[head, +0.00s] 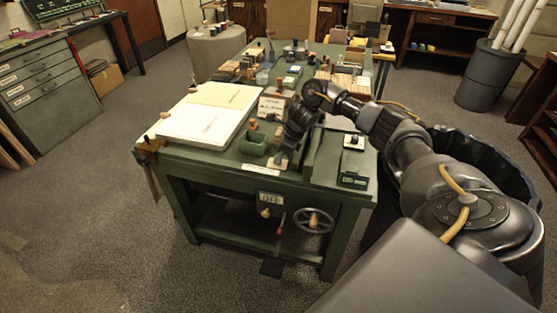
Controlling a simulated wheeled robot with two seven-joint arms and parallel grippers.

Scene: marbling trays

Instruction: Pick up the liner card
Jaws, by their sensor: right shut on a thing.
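My right gripper (284,152) points down over the front part of the green bench, right of a small green box. It is shut on a small, flat greyish piece (279,162), which looks like the liner card. The piece stands at or just above the bench top; I cannot tell whether it touches. The fingers and wrist hide part of it. My left gripper is not in view.
The green bench (222,172) holds a large pale board (196,128) at left, a small green box (254,144), a white sign (271,107) and a dark scale-like device (353,168) at right. Many small items crowd the back. A handwheel (312,221) is on the front.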

